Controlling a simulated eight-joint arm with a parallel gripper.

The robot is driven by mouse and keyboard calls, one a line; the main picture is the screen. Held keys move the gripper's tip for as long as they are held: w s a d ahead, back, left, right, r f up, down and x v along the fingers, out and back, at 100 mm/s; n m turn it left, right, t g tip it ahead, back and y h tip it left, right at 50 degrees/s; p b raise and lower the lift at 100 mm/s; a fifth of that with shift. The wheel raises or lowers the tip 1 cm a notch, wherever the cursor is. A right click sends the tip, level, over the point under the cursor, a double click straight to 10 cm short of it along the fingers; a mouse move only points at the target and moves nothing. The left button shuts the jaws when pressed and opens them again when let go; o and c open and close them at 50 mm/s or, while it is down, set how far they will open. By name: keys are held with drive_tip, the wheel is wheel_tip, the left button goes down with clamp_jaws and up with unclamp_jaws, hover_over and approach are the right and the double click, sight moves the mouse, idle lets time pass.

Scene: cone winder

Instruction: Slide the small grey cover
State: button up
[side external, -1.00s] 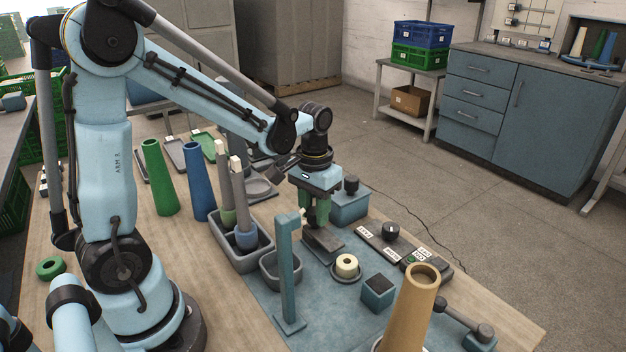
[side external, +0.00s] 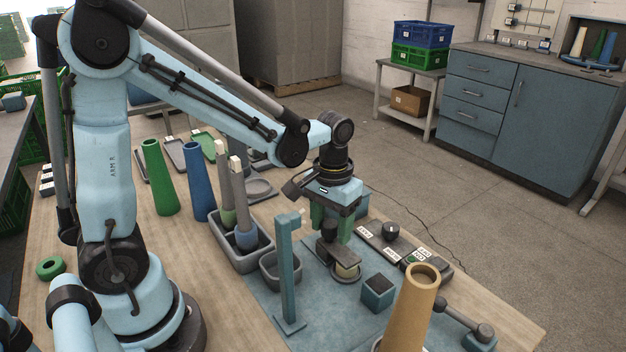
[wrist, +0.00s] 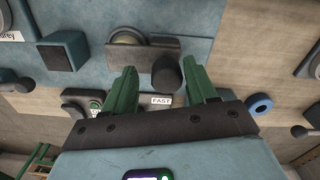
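The small grey cover (side external: 335,252) is a dark flat plate with an upright round knob (wrist: 167,75). Contact cannot be told.
A blue post (side external: 287,270) stands left of the cover. A blue block with a dark top (side external: 377,291) is at its front right. A control strip with a black dial (side external: 390,230) runs behind. A tan cone (side external: 410,305) stands in front.

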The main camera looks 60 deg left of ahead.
drive_tip(key=shift+a+r, duration=0.1)
wheel_tip(320, 180, up, 12)
idle(0.9)
drive_tip(key=s+f+m+t, duration=0.3)
drive_tip(key=s+f+t, duration=0.1)
drive_tip(key=s+t, duration=0.2)
drive_tip(key=shift+f+t, duration=0.25)
drive_tip(key=shift+t, duration=0.25)
idle(1.0)
